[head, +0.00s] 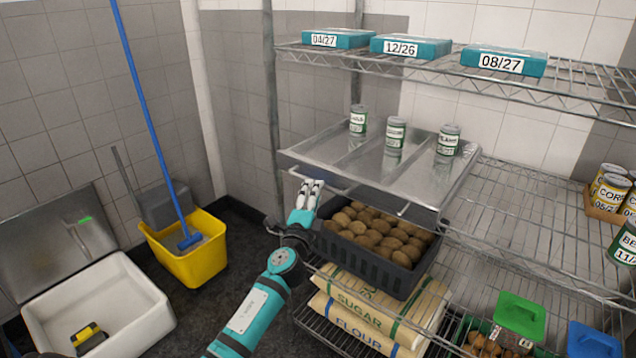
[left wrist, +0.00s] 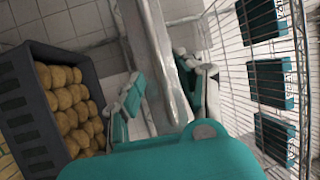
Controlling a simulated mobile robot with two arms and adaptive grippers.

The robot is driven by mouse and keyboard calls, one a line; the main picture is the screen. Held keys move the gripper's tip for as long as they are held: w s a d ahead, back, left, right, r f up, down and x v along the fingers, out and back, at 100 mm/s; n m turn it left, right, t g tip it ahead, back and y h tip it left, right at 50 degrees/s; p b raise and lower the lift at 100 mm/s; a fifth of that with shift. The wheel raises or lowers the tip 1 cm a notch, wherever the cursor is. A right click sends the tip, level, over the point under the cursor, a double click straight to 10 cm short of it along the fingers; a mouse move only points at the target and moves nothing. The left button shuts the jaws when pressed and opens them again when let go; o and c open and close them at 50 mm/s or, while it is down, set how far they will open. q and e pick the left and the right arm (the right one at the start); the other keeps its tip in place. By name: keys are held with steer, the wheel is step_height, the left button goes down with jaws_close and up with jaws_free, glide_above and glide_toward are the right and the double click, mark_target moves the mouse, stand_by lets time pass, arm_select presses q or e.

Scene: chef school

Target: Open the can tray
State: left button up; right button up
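The can tray (head: 322,151) is a shallow silver metal tray with dividers on the wire shelf. It holds three upright labelled cans: one at left (head: 358,120), one in the middle (head: 395,133) and one at right (head: 448,140). A thin bar handle (head: 372,201) runs along its front. My left gripper (head: 311,187) is at the left part of this handle. In the left wrist view, the fingers of my left gripper (left wrist: 165,90) are apart, with metal of the tray front between them. Contact with the handle cannot be told. My right gripper is not in view.
A dark crate of potatoes (head: 372,262) sits under the tray, above sugar and flour sacks (head: 365,318). Teal boxes (head: 505,62) lie on the top shelf.

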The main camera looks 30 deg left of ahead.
arm_select(q)
steer(key=shift+x, duration=2.2)
steer(key=shift+c, duration=0.2)
jaws_close()
steer(key=shift+f, duration=0.1)
